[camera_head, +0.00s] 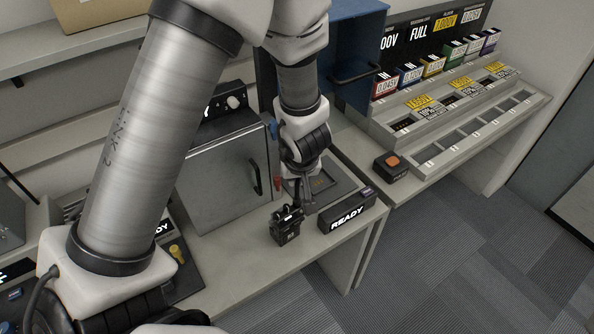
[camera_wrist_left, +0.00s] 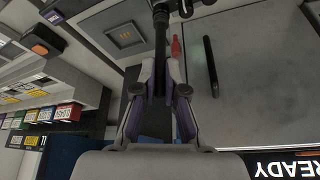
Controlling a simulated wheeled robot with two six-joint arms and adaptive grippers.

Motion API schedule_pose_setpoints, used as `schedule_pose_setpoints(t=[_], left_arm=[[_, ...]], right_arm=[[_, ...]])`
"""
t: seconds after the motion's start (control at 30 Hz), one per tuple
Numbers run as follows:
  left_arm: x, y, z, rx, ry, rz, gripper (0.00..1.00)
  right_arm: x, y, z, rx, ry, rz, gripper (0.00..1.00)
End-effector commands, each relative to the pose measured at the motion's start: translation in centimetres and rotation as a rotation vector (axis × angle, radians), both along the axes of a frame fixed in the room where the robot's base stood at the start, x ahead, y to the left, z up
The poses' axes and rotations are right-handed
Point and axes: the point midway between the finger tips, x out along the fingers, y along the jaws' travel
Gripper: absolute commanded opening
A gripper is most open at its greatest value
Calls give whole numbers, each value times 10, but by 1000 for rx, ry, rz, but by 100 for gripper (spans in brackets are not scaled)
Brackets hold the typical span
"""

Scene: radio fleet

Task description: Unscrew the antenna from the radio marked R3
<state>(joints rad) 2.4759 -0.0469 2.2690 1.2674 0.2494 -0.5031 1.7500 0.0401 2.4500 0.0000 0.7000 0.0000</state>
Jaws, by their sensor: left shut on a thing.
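A small black radio (camera_head: 286,229) stands on the bench in the head view; the small mark on its front is too small to read. Its top also shows at the upper edge of the wrist view (camera_wrist_left: 183,8). My left gripper (camera_head: 298,190) is above the radio, pointing down. In the wrist view its fingers (camera_wrist_left: 160,82) are closed on the black antenna (camera_wrist_left: 160,40), which runs from between them to the radio. I cannot tell whether the antenna is still threaded in. My right gripper is not in view.
An orange-button box (camera_head: 391,166) and a rack of coloured labelled boxes (camera_head: 437,69) are at the right. The front bench strip is clear.

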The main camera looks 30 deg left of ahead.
Motion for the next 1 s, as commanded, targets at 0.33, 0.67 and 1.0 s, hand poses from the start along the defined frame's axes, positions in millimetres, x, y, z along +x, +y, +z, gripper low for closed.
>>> schedule_pose_setpoints(t=[0.33, 0.67, 1.0], left_arm=[[0, 0, 2, 2, 2, 117, 0], [0, 0, -1, 1, 1, 130, 0], [-1, 0, 3, 0, 2, 206, 0]], right_arm=[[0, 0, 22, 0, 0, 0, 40], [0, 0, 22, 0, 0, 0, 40], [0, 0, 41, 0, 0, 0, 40]])
